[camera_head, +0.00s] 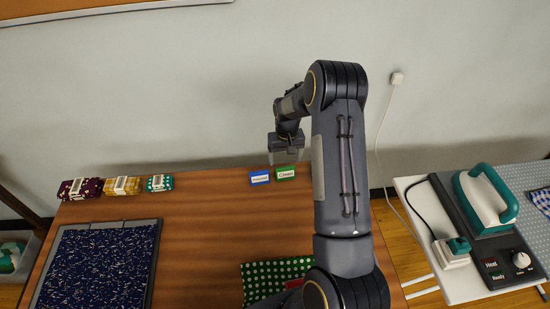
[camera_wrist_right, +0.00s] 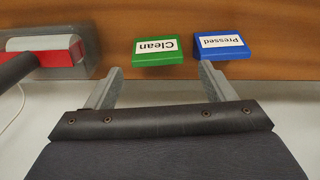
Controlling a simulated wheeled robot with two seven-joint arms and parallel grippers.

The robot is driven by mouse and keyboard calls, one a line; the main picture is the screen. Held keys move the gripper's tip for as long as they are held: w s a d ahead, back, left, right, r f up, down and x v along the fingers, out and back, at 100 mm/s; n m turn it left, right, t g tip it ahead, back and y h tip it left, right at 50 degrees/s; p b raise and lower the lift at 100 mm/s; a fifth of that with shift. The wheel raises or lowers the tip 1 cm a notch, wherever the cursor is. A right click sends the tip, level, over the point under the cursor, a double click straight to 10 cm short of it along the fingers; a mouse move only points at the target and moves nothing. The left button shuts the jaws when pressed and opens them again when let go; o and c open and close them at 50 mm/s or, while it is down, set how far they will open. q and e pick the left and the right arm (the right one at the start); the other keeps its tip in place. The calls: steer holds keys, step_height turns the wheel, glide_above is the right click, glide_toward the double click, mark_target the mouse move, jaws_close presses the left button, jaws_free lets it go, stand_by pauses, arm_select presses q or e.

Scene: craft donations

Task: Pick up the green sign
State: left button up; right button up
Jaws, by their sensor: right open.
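The green sign (camera_head: 285,173) stands near the back edge of the wooden table, just right of a blue sign (camera_head: 259,177). In the right wrist view the green sign (camera_wrist_right: 156,51) reads "Clean" upside down, and the blue sign (camera_wrist_right: 221,46) reads "Pressed". My right gripper (camera_head: 286,158) is above and behind the signs. In its wrist view the gripper (camera_wrist_right: 160,78) is open and empty. The green sign lies ahead of the gap between its fingers, with the blue sign ahead of the other finger. My left gripper is not in view.
Folded cloth bundles (camera_head: 120,186) sit at the table's back left. A dark blue speckled mat (camera_head: 95,268) lies at the front left. A green dotted cloth (camera_head: 268,276) lies at the front. An iron (camera_head: 485,198) stands on a white side table at right. The table's middle is clear.

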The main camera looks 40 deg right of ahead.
mark_target(286, 168)
step_height(286, 168, down, 3)
steer(key=shift+w+d+f+b, duration=0.15)
steer(key=shift+b, duration=0.6)
step_height(286, 168, down, 5)
steer(key=shift+d+f+b, duration=0.15)
steer(key=shift+b, duration=0.8)
steer(key=c, duration=0.7)
steer(key=shift+c, duration=0.2)
